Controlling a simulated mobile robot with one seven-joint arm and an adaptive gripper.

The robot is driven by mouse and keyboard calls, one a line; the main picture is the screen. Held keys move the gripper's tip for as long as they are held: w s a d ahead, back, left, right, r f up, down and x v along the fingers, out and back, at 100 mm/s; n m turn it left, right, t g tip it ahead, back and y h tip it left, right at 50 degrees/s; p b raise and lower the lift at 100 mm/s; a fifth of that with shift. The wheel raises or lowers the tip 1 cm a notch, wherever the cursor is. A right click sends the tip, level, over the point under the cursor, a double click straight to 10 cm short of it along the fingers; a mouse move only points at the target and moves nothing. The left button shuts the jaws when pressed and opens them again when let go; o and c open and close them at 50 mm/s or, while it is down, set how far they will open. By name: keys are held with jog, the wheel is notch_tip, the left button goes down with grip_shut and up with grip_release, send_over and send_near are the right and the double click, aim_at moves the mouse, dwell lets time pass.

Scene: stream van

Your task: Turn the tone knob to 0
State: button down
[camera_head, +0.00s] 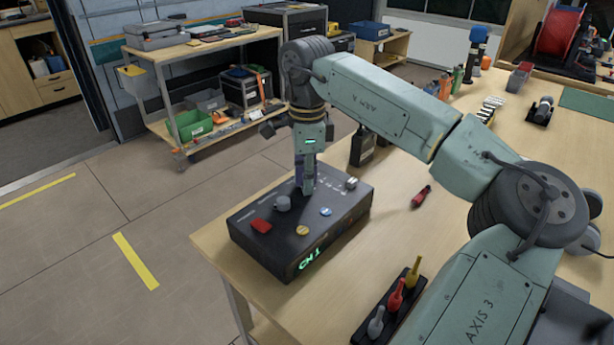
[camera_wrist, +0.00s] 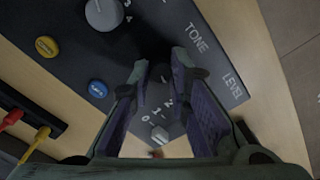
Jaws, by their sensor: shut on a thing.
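A dark control box (camera_head: 300,250) stands at the near left corner of the wooden table, with a green lit "CH 1" on its front. My gripper (camera_head: 309,188) points down onto its top face. In the wrist view my gripper (camera_wrist: 160,98) has its fingers on both sides of the dark tone knob (camera_wrist: 158,87), below the word TONE. It is shut on the knob. The knob's pointer cannot be made out, and the fingers hide the knob in the head view. The figures 0, 1 and 2 show on the panel near the fingertips.
A grey knob (camera_head: 283,203), red button (camera_head: 261,226), yellow button (camera_head: 302,230), blue button (camera_head: 326,211) and pale knob (camera_head: 351,183) surround my gripper on the box. A red tool (camera_head: 421,196) lies to the right.

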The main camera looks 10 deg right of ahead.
jog(key=n, duration=0.4)
jog(key=shift+n, duration=0.3)
jog(key=n, duration=0.5)
jog(key=shift+n+p, duration=0.3)
jog(key=shift+p, duration=0.05)
jog(key=n, duration=0.9)
jog(key=shift+n, duration=0.5)
jog(key=c, duration=1.5)
grip_release()
jog(key=shift+r, duration=0.1)
